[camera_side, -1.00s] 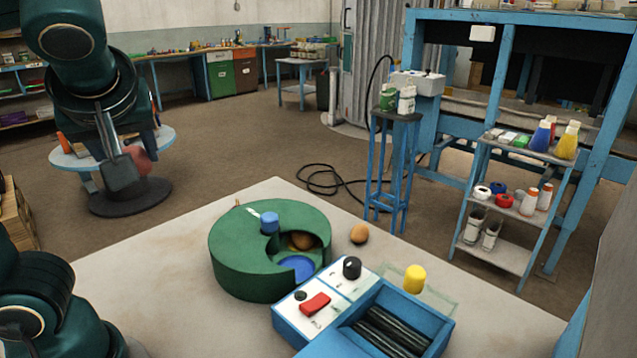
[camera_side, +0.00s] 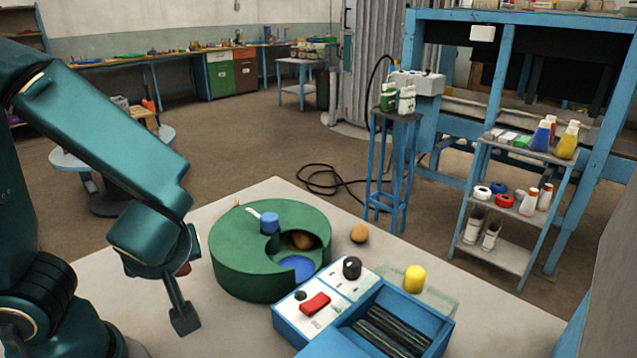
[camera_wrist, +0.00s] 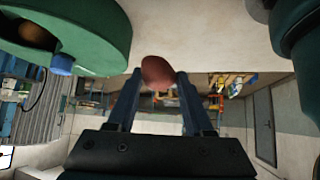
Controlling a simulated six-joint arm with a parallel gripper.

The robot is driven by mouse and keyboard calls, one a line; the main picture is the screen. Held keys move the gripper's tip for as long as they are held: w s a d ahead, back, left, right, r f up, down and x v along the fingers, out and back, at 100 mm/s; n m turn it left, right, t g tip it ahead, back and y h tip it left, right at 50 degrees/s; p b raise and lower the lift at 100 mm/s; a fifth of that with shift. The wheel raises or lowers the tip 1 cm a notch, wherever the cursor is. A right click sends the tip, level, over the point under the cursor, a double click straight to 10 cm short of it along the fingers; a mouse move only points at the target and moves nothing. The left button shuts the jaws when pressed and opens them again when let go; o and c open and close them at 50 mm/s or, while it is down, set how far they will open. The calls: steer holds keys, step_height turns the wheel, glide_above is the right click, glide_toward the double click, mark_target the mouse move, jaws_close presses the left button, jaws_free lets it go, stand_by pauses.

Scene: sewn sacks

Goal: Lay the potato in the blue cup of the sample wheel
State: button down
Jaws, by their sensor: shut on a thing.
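My gripper (camera_side: 182,296) hangs low left of the sample wheel, shut on a reddish-brown rounded thing that I take for the potato (camera_wrist: 157,72). In the wrist view it sits between the two fingertips; in the side view only a sliver shows behind the jaw. The sample wheel (camera_side: 236,250) is a green drum with a cut-out in its top. In the cut-out a blue cup (camera_side: 297,267) shows at the front, with nothing seen in it. Behind it lies a brown rounded thing (camera_side: 301,240). The wheel is also at upper left in the wrist view (camera_wrist: 100,35).
A blue knob (camera_side: 270,222) stands on the wheel. A brown egg-like thing (camera_side: 359,233) lies on the pale table (camera_side: 150,250) right of it. A blue box with a red switch (camera_side: 315,303) and a yellow cylinder (camera_side: 415,279) stand at front right.

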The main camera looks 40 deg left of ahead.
steer(key=w+d+f, duration=0.1)
steer(key=d, duration=0.1)
steer(key=w+d+f, duration=0.1)
steer(key=d+f, duration=0.1)
steer(key=d, duration=0.1)
steer(key=w+d+f, duration=0.1)
steer(key=d+f, duration=0.1)
steer(key=d, duration=0.1)
steer(key=shift+d+f, duration=0.25)
steer(key=shift+f, duration=2)
steer(key=shift+c, duration=1.4)
jaws_free()
steer(key=shift+f, duration=0.1)
